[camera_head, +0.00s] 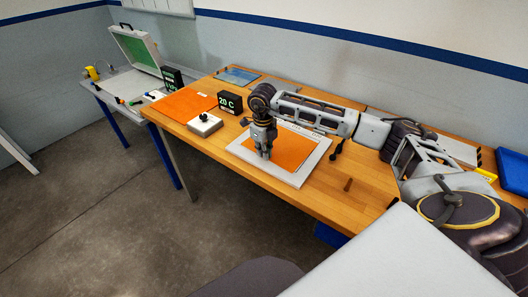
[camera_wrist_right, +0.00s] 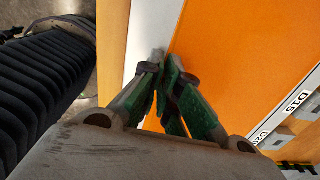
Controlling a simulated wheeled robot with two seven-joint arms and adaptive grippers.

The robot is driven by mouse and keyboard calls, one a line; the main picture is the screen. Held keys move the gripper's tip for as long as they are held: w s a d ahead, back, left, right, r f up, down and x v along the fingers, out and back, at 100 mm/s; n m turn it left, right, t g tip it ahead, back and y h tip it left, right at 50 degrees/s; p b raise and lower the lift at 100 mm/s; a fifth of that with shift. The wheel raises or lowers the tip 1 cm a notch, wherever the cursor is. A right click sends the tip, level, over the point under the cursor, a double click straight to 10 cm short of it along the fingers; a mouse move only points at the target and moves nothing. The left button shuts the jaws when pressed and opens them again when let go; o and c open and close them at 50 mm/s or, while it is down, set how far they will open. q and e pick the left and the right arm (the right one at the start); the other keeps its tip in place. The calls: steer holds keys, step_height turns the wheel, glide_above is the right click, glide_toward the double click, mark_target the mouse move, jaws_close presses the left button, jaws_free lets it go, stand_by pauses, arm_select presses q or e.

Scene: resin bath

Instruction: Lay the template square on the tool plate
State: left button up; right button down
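The template is an orange sheet (camera_head: 296,147) lying over the pale tool plate (camera_head: 296,183), with a pale margin showing around it. My right gripper (camera_head: 267,155) points down at the sheet's front left edge. In the right wrist view the two green fingers (camera_wrist_right: 164,66) are close together at the edge between the orange sheet (camera_wrist_right: 245,60) and the pale plate margin (camera_wrist_right: 138,35). They look closed on the sheet's edge by a small grey piece; the exact contact is partly hidden. My left gripper is not in view.
Another orange sheet (camera_head: 190,105) lies farther left on the wooden table (camera_head: 335,205). A grey box with a black knob (camera_head: 205,125) and a 20 C display (camera_head: 230,103) stand near the plate. A side table (camera_head: 128,82) with an open case is at the far left.

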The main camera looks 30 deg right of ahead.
steer(key=c, duration=1.6)
jaws_free()
steer(key=shift+o, duration=0.2)
steer(key=shift+r, duration=0.15)
steer(key=shift+r+p, duration=1.95)
steer(key=shift+r, duration=1.4)
